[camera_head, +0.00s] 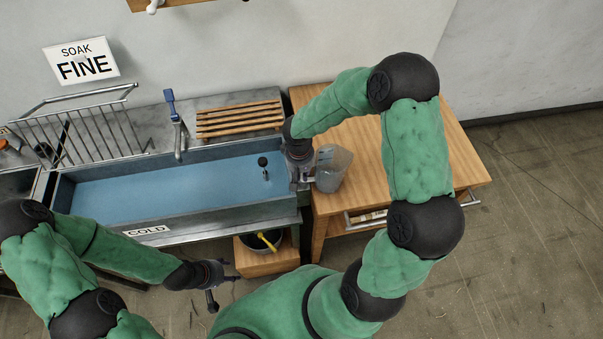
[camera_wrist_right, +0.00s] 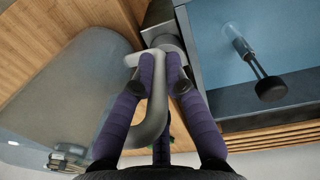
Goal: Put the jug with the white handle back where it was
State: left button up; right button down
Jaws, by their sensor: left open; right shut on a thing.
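The jug (camera_head: 333,167) is grey and translucent, with a pale handle. It is at the left edge of the wooden table, beside the sink. My right gripper (camera_head: 303,180) is shut on the jug's handle. In the right wrist view the pale handle (camera_wrist_right: 157,112) runs between the purple fingers (camera_wrist_right: 160,78), and the jug's body (camera_wrist_right: 70,85) lies to the left. I cannot tell whether the jug's base touches the table. My left gripper (camera_head: 213,283) is open and empty, low in front of the sink.
The wooden table (camera_head: 440,150) has clear room right of the jug. The blue water-filled sink (camera_head: 190,185), labelled COLD, holds a dark-knobbed plug (camera_head: 264,168). A slatted wooden rack (camera_head: 240,119) lies behind it. A pot with a yellow-handled tool (camera_head: 266,241) stands below the sink's front.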

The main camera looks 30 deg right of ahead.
jog(key=shift+f, duration=0.1)
jog(key=c, duration=1.7)
grip_release()
jog(key=shift+f, duration=0.1)
jog(key=o, duration=0.4)
jog(key=shift+o, duration=0.2)
